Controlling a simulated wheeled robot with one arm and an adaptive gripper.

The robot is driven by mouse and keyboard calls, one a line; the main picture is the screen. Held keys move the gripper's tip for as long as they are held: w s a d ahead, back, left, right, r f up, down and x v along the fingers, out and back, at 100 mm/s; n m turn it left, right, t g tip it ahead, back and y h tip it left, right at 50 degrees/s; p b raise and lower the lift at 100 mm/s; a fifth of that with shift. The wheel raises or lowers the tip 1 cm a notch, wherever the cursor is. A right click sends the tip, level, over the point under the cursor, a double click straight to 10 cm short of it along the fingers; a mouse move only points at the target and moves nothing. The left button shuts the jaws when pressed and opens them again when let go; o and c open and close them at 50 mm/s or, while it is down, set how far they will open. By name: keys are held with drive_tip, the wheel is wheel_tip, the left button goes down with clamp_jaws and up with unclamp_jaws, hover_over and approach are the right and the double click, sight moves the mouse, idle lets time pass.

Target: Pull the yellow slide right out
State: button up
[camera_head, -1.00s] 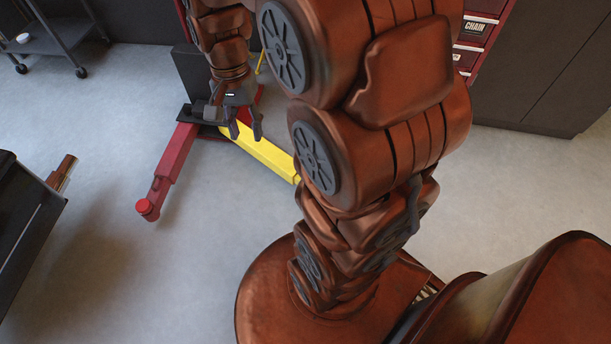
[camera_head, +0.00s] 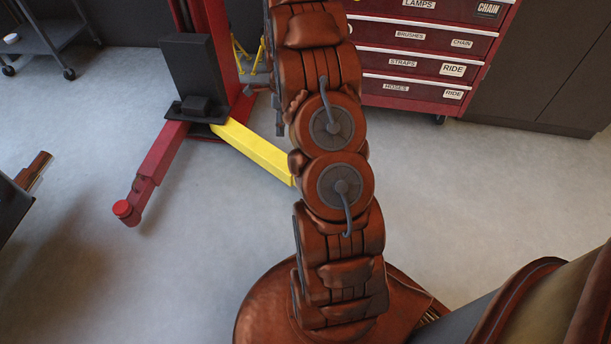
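The yellow slide (camera_head: 253,148) is a long yellow bar low over the floor. It runs from the base of the red lift post (camera_head: 207,62) down and right, and its far right end meets the outline of my arm, so I cannot tell where it ends. My gripper is mostly hidden behind my arm; only a small dark grey part (camera_head: 279,118) shows beside the arm, above the slide. It looks apart from the slide. Whether its fingers are open or shut does not show.
A red lift arm (camera_head: 158,170) with a round red pad reaches left from the post. A red drawer cabinet (camera_head: 425,63) stands behind my arm, with a dark cabinet (camera_head: 545,75) to its right. A black cart (camera_head: 55,30) stands top left. Floor right of my arm is clear.

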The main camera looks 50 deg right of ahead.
drive_tip(key=shift+s+d+f+m+t+b, duration=0.2)
drive_tip(key=shift+d+f+m+b, duration=1.3)
drive_tip(key=shift+f, duration=3.45)
drive_tip(key=shift+s+d+f+m+b, duration=0.25)
drive_tip(key=shift+d+f+m+b, duration=1.2)
drive_tip(key=shift+f, duration=3.55)
drive_tip(key=shift+s+d+f+m+t+b, duration=0.2)
drive_tip(key=shift+d+f+m+b, duration=1.3)
drive_tip(key=shift+f, duration=3.45)
drive_tip(key=shift+d+n+b, duration=0.25)
drive_tip(key=shift+n+b, duration=0.2)
clamp_jaws()
